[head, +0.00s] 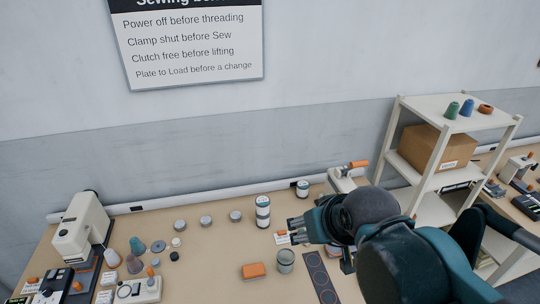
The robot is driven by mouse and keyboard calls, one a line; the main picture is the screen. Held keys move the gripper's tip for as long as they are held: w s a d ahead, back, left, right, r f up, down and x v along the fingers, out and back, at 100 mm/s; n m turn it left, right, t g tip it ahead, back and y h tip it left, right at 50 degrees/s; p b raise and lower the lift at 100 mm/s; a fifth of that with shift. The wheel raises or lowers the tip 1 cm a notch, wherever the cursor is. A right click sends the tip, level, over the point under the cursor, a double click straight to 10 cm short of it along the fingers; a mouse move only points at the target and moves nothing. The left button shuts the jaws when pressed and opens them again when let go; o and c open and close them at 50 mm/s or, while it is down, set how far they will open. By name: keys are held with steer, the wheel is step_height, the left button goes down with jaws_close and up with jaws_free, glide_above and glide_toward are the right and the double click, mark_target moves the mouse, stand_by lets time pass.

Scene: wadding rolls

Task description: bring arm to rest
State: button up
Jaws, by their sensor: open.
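My gripper (297,230) shows in the head view, right of centre, above the workbench (205,270). Its grey fingers point left and look apart, with nothing seen between them. My dark and teal arm reaches in from the lower right and hides part of the bench behind and below it. A stack of white and dark rolls (263,212) stands just left of the fingertips; I cannot tell the exact gap.
A sewing machine (84,228) stands left. A shelf (432,190) holding a box (437,147) stands right. Bare bench lies left of the orange block.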

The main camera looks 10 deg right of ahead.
step_height(320, 180, down, 7)
steer(key=b, duration=0.7)
steer(key=shift+f, duration=0.15)
stand_by(0.8)
